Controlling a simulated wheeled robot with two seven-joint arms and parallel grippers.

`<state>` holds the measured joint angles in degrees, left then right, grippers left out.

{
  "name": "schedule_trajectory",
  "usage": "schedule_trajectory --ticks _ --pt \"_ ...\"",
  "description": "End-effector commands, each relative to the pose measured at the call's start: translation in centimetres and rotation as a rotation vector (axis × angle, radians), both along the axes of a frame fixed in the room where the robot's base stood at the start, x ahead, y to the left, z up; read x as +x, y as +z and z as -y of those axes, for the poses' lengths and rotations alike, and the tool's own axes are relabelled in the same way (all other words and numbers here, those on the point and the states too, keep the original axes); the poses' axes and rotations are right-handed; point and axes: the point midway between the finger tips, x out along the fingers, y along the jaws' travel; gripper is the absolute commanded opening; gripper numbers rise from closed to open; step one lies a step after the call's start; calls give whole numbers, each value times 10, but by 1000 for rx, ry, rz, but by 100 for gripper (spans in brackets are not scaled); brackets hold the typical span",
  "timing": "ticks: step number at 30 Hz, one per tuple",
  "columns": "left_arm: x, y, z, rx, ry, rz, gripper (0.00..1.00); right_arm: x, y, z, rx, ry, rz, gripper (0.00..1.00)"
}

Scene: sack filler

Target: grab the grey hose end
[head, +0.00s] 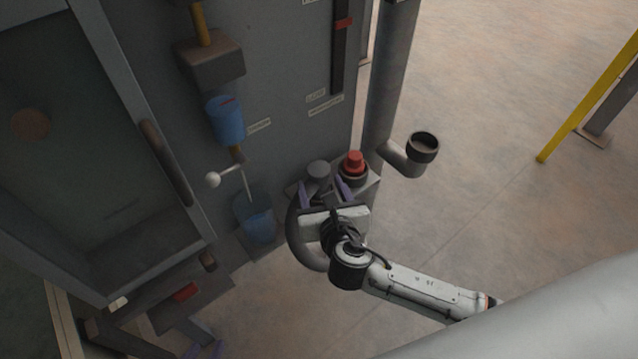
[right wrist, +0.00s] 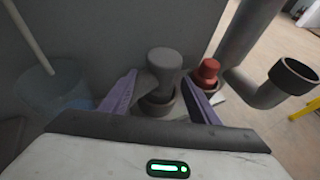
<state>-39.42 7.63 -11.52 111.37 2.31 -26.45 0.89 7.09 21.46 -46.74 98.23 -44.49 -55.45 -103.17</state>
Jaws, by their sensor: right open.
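The grey hose end (head: 318,169) stands upright beside the grey machine, with a grey hose (head: 299,240) curving down below it. In the right wrist view the hose end (right wrist: 164,68) rises from a dark ring (right wrist: 163,102). My right gripper (head: 324,190) is open. In its wrist view the purple fingers (right wrist: 161,92) lie on either side of the hose end, with a gap visible at the right finger. Contact on the left is unclear. Purple tips of my left gripper (head: 205,350) show at the bottom left edge; the rest is cut off.
A red knob (head: 354,162) stands right of the hose end, close to my right finger. A grey pipe with a dark open mouth (head: 423,147) is farther right. A blue bucket (head: 256,218) stands left. Open floor (head: 490,170) lies right.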

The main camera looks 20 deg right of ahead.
Motion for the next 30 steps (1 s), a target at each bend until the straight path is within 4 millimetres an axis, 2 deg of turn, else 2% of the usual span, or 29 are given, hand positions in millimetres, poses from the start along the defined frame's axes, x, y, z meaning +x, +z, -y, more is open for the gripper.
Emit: schedule_trajectory --ticks 1,6,15,17,24,30 --pt "0 -4 0 0 0 -1 31 9 -5 2 0 -1 1 56" --pt "-1 -7 1 1 -3 -6 31 28 -14 5 1 -2 1 56" --pt "1 -5 2 -1 -4 -1 31 33 -15 6 3 0 0 56" --pt "2 -5 2 -1 -4 0 31 33 -15 5 2 0 -1 47" --pt "2 -4 2 -1 -3 2 31 32 -16 6 2 -1 -3 9" --pt "2 -4 2 -1 -3 3 31 32 -17 6 2 0 -5 8"
